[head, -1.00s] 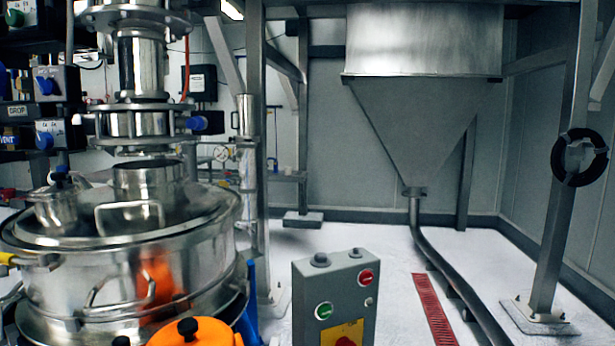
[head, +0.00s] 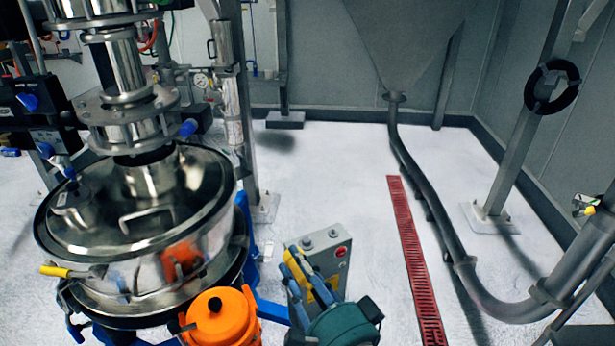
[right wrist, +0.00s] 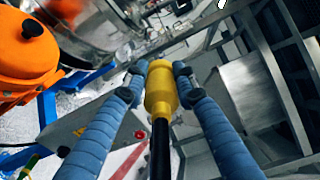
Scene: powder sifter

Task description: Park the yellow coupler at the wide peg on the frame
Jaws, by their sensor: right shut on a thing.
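My right gripper (head: 298,262) has come up in front of the grey control box in the head view, its blue fingers pointing up and left. It is shut on the yellow coupler (right wrist: 160,85), which sits between the fingertips in the right wrist view with a black hose trailing from its near end. In the head view the coupler is mostly hidden by the fingers. The frame's right post (head: 522,130) carries a black ring (head: 552,87). I cannot make out which part is the wide peg. My left gripper is not in view.
The steel sifter (head: 140,235) stands at left on a blue stand. An orange vessel with a black knob (head: 222,315) is close left of my right gripper. The control box (head: 325,250) is behind it. A red floor grate (head: 415,260) and grey pipe (head: 425,205) lie right.

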